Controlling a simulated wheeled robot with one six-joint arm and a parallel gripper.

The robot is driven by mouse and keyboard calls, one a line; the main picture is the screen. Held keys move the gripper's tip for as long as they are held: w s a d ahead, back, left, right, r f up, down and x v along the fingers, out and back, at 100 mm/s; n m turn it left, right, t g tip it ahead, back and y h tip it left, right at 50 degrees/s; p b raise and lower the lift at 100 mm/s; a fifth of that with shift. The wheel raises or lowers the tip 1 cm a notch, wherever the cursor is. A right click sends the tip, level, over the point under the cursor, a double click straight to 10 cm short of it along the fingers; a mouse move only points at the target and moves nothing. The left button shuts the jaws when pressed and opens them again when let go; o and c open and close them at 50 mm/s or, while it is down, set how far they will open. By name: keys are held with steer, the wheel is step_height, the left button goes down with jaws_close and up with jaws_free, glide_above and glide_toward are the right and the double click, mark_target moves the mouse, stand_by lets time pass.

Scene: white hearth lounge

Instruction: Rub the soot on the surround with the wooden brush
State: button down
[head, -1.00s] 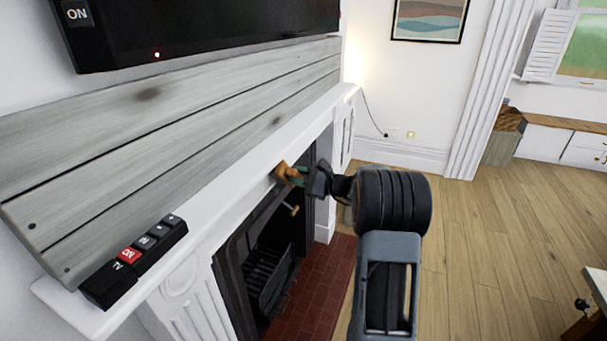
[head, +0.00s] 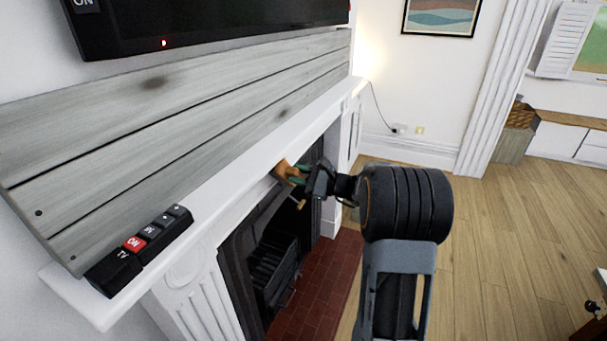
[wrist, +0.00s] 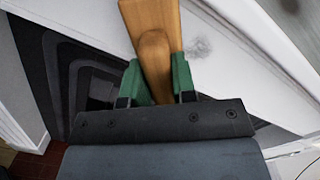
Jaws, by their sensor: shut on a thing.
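My gripper (head: 304,180) is shut on the wooden brush (head: 284,171), in front of the white surround (head: 232,212) below the mantel shelf. In the wrist view the brush (wrist: 152,40) stands between the green fingers of my gripper (wrist: 160,82), and its far end runs out of the top of the picture. A grey soot smudge (wrist: 199,48) shows on the white surround (wrist: 238,72), just right of the brush. Whether the brush touches the surround cannot be told, as its bristles are hidden.
A black fire grate (head: 270,268) stands in the opening above a red tiled hearth (head: 325,290). A black remote-like block (head: 138,250) lies on the mantel shelf (head: 80,302). A television (head: 220,28) hangs above. Open wooden floor (head: 490,240) lies to the right.

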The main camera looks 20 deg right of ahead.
steer(key=shift+w+d+r, duration=0.45)
steer(key=shift+w+r, duration=0.05)
steer(key=shift+r, duration=0.2)
steer(key=shift+w+d+f, duration=0.2)
steer(key=shift+w+d, duration=0.7)
steer(key=shift+d, duration=0.15)
steer(key=shift+w+d+r+p, duration=0.25)
steer(key=shift+w+d+p, duration=0.25)
steer(key=shift+w+d, duration=0.7)
steer(key=shift+f, duration=0.1)
steer(key=s+a+b, duration=0.1)
steer(key=s+a, duration=0.1)
steer(key=shift+s+a+f+b, duration=0.3)
steer(key=shift+s+b, duration=0.1)
steer(key=shift+s+a+b, duration=0.35)
steer(key=shift+s+a, duration=0.25)
steer(key=shift+a, duration=0.05)
steer(key=shift+s+a+r, duration=0.15)
steer(key=shift+s+a, duration=0.4)
steer(key=shift+a, duration=0.25)
